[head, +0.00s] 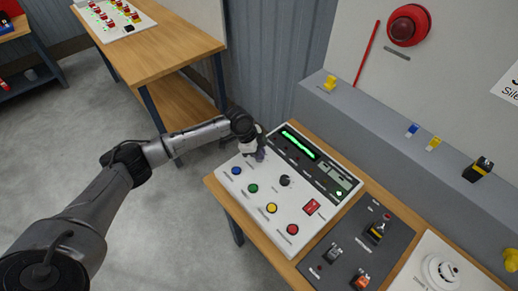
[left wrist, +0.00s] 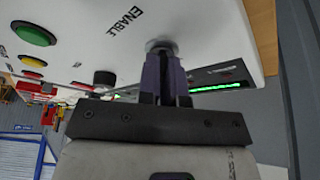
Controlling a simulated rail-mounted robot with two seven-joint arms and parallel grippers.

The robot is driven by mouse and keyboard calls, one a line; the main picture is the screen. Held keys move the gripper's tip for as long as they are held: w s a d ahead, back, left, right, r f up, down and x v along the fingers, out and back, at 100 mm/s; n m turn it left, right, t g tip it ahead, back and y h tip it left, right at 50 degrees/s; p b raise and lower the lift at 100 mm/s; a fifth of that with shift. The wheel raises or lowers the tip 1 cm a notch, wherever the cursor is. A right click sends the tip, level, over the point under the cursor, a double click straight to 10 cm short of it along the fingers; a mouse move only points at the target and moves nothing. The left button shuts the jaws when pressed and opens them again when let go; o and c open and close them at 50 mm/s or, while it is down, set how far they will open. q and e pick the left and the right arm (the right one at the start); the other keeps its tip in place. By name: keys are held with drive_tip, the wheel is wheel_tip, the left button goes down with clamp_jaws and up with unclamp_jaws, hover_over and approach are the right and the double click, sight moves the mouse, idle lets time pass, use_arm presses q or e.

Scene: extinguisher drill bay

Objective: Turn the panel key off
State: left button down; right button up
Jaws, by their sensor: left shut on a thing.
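The panel (head: 262,212) is a white sloped box on a wooden table. My left gripper (head: 260,154) is at its upper left part, in front of the dark display strip. In the left wrist view the two dark purple fingers (left wrist: 166,78) are closed together at a round metal key switch (left wrist: 160,45) beside the word ENABLE. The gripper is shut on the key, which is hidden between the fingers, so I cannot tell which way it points. My right gripper is not in view.
The panel carries blue (head: 236,171), green (head: 253,188), yellow (head: 271,208) and red (head: 292,229) buttons, a black knob (head: 285,180), a red rocker switch (head: 311,206) and a lit green display (head: 299,144). A grey switch plate (head: 345,243) lies to the right.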

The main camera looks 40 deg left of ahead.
use_arm(q)
drive_tip(key=n+p, duration=0.2)
drive_tip(key=p, duration=0.2)
drive_tip(key=n+t+y+p, duration=0.1)
drive_tip(key=n+p, duration=0.2)
drive_tip(key=p, duration=0.2)
drive_tip(key=n+t+y+p, duration=0.1)
drive_tip(key=n+p, duration=0.2)
drive_tip(key=p, duration=0.1)
drive_tip(key=shift+d+r, duration=0.15)
drive_tip(key=shift+r, duration=0.15)
drive_tip(key=shift+f+n+y+p, duration=0.2)
drive_tip(key=shift+n+y+p, duration=0.4)
drive_tip(key=shift+n+p, duration=0.8)
drive_tip(key=c, duration=1.3)
unclamp_jaws()
drive_tip(key=shift+f, duration=0.1)
